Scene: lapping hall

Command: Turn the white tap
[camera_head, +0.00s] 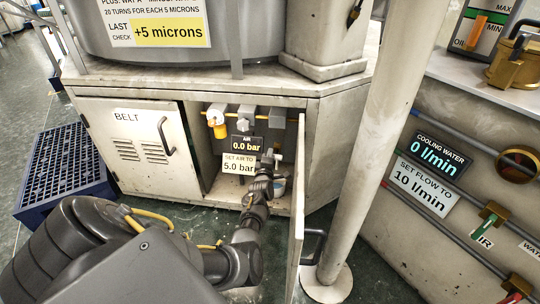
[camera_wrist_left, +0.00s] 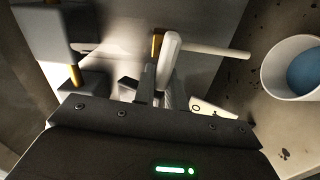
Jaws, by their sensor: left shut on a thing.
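The white tap (camera_wrist_left: 212,47) shows in the left wrist view, with its lever pointing to the right. In the head view my gripper and wrist mostly hide it. My left gripper (camera_wrist_left: 158,88) reaches into the open cabinet and is shut on the white tap near the lever's thick end. In the head view the left gripper (camera_head: 269,163) is in front of the cabinet's back wall, right of the air signs. The air display (camera_head: 247,143) reads 0.0 bar, and the sign under it (camera_head: 238,166) says to set air to 5.0 bar. My right gripper is not in view.
The open cabinet door (camera_head: 297,215) stands close on the right of my left arm. A white cup with blue inside (camera_wrist_left: 292,68) is right of the tap. A yellow-bowled unit (camera_head: 217,124) hangs at the left. A pale post (camera_head: 365,150) stands beyond the door.

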